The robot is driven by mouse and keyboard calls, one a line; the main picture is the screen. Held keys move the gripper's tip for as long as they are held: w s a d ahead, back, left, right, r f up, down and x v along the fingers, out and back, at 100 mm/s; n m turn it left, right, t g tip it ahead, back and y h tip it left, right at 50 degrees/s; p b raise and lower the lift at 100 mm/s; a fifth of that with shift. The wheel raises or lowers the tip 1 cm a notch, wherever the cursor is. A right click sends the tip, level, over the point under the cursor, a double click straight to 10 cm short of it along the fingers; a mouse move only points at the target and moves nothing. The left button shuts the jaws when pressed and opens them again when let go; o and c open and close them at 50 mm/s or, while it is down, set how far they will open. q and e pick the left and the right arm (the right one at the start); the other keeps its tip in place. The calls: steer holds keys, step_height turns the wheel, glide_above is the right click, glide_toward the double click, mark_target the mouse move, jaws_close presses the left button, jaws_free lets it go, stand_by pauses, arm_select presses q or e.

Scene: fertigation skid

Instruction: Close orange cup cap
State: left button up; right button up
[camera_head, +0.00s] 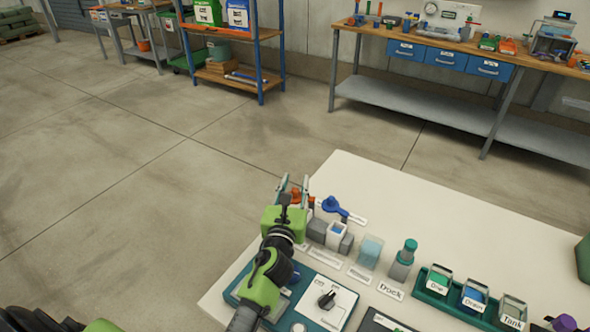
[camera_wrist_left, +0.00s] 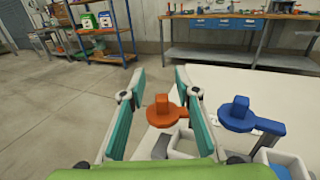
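The orange cup cap (camera_wrist_left: 165,113) is a round orange disc with a block-shaped knob on top. In the left wrist view it sits beyond a pale open cup (camera_wrist_left: 183,145), which the gripper body partly hides. In the head view the orange cap (camera_head: 296,195) shows only in part behind my gripper. My left gripper (camera_head: 292,184) is open, with its two teal fingers apart. In the left wrist view the cap shows between the fingers, nearer the right finger; I cannot tell whether they touch.
A blue cap (camera_head: 332,204) with a side arm stands right of the orange one, near a white cup (camera_head: 336,231). Further right are a clear container (camera_head: 370,250), a green-topped bottle (camera_head: 404,258) and a green tray (camera_head: 432,289) of labelled jars. The white tabletop (camera_head: 430,205) behind is clear.

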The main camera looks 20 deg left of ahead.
mark_target(295, 189)
arm_select(q)
step_height(295, 189, up, 8)
steer(key=shift+d+r, duration=0.1)
steer(key=shift+r, duration=0.05)
stand_by(0.3)
